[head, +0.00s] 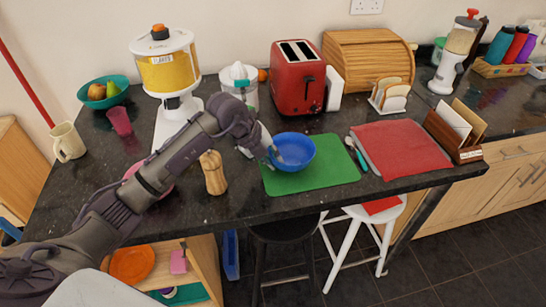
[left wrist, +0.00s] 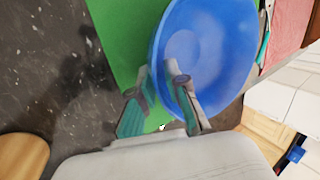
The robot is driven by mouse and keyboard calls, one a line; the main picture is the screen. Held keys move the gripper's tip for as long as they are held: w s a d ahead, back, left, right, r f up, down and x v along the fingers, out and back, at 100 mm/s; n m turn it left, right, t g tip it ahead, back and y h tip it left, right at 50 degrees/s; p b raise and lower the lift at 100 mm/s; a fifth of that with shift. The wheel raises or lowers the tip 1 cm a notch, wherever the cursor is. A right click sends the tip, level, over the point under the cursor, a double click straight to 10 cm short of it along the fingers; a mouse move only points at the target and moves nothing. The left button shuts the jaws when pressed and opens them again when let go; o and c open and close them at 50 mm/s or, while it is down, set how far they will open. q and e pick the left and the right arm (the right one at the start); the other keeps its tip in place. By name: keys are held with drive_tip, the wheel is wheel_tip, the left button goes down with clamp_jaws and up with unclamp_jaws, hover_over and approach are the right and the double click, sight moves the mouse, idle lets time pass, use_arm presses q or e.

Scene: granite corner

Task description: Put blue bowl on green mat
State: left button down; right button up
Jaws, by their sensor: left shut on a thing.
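The blue bowl (head: 292,151) is over the green mat (head: 335,170) on the dark counter, near its back left part. I cannot tell whether it touches the mat. My left gripper (head: 272,152) reaches in from the left and is shut on the bowl's left rim. In the left wrist view the bowl (left wrist: 205,55) looks tilted, with its rim between the fingers of my left gripper (left wrist: 160,88). The green mat (left wrist: 120,40) lies behind it there. My right gripper is not in view.
A wooden pepper mill (head: 213,173) stands left of the mat, beside my left arm. A red toaster (head: 298,78) and a juicer (head: 240,85) stand behind. A red cloth (head: 400,147) with utensils (head: 355,152) lies right of the mat. Stools (head: 365,230) stand below the counter's front edge.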

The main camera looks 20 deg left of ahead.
use_arm(q)
drive_tip(key=c, duration=1.2)
unclamp_jaws()
drive_tip(key=shift+r, duration=0.1)
drive_tip(key=shift+b+v, duration=0.8)
drive_tip(key=shift+v, duration=5.15)
